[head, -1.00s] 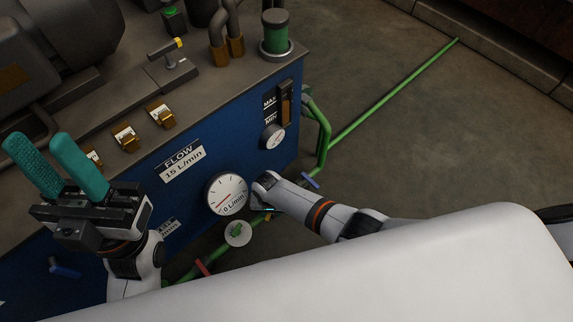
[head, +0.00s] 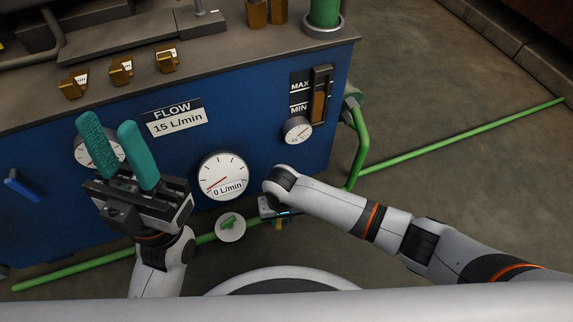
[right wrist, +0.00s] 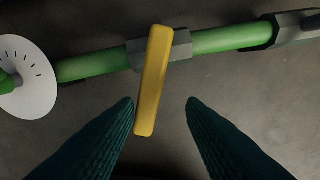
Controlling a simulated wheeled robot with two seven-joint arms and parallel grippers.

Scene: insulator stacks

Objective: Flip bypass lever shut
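A yellow lever (right wrist: 153,80) sits on a grey valve body on the green pipe (right wrist: 90,67) in the right wrist view. It stands nearly crosswise to the pipe, slightly tilted. I take it as the bypass lever, though no label shows. My right gripper (right wrist: 166,112) is open, with one teal finger on each side of the lever's lower end. The lever is closer to the left finger; contact cannot be told. In the head view only a bit of yellow (head: 278,225) shows under my right wrist. My left gripper (head: 107,126) is open and empty before the blue panel.
The blue cabinet (head: 260,125) carries a flow gauge (head: 222,176) reading 0 L/min, a "15 L/min" flow label (head: 176,118) and a level gauge (head: 320,95). A white dial with a green knob (head: 231,226) is left of my right wrist. A blue lever (head: 22,186) is far left.

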